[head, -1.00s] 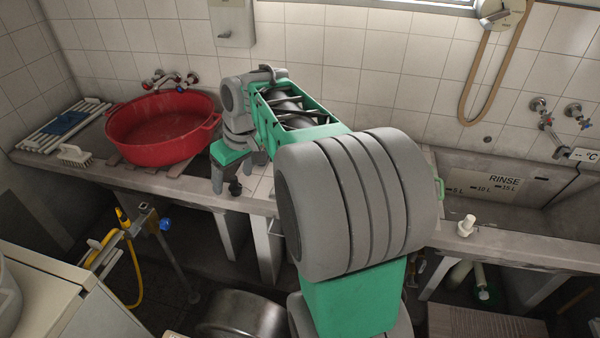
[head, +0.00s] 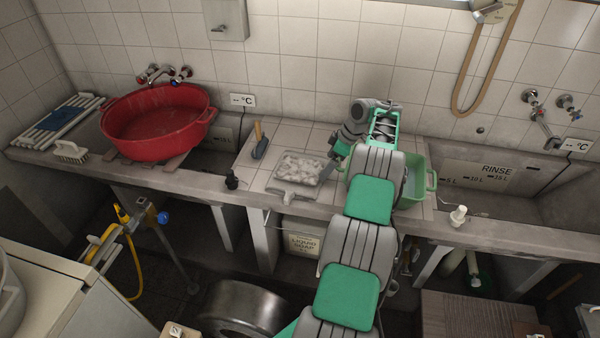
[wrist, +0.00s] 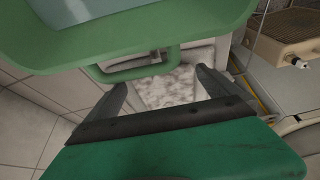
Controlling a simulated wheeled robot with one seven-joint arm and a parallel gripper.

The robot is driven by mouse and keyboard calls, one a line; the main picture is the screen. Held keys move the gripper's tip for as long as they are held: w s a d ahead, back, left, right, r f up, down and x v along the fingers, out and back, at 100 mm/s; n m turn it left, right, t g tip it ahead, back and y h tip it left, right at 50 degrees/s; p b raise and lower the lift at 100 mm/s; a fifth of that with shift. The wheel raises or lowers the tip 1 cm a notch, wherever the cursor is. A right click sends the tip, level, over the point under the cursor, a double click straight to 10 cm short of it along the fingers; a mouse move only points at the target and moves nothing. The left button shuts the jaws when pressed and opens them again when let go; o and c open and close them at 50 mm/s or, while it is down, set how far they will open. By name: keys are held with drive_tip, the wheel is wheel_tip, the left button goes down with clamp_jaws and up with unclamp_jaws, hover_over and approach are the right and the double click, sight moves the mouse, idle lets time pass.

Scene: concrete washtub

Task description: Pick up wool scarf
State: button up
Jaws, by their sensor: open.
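A mottled grey-white patch (head: 298,167), perhaps the folded wool scarf, lies on a pale board or shallow tray (head: 291,191) on the tiled counter. I cannot tell for certain that it is the scarf. My gripper (head: 328,170) is at the right side of this patch in the head view. In the wrist view my gripper (wrist: 160,77) is open, and the mottled patch (wrist: 172,92) shows between and beyond its fingers. Nothing is visibly held. The gripper's lower edge hides part of the patch there.
A green tub (head: 416,178) stands just right of my gripper, partly behind my arm; its rim also shows close in the wrist view (wrist: 130,35). A red basin (head: 155,125) is farther left.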

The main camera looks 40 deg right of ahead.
sight(304, 169)
drive_tip(key=x, duration=0.3)
drive_tip(key=shift+w+f, duration=0.25)
drive_tip(key=shift+s+a+f, duration=0.1)
drive_tip(key=shift+s, duration=0.05)
clamp_jaws()
idle(0.7)
